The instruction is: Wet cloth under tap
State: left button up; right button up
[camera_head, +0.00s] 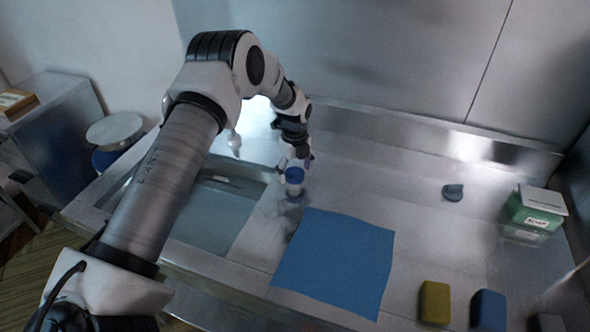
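A blue cloth (335,262) lies flat and spread out on the steel counter, right of the sink basin (208,215). My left arm reaches in from the left over the basin. My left gripper (299,158) points down behind a small blue-capped bottle (294,176), clear of the cloth. Whether its fingers are open or shut, or touch the bottle, is too small to tell. A pale spout-like piece (234,145) shows beside my arm and may be part of the tap; the rest is hidden. My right gripper is out of view.
A yellow sponge (434,302) and a blue sponge (488,310) lie at the front right. The counter's middle is clear. A steel wall bounds the back.

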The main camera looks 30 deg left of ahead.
pick_arm(q)
jog(key=c, duration=1)
jog(key=shift+n, duration=0.4)
jog(key=n+b, duration=0.1)
jog(key=n, duration=0.1)
jog(key=shift+n, duration=0.4)
jog(key=n, duration=0.4)
jog(key=shift+n, duration=0.3)
jog(key=o, duration=1.1)
jog(key=shift+o, duration=0.2)
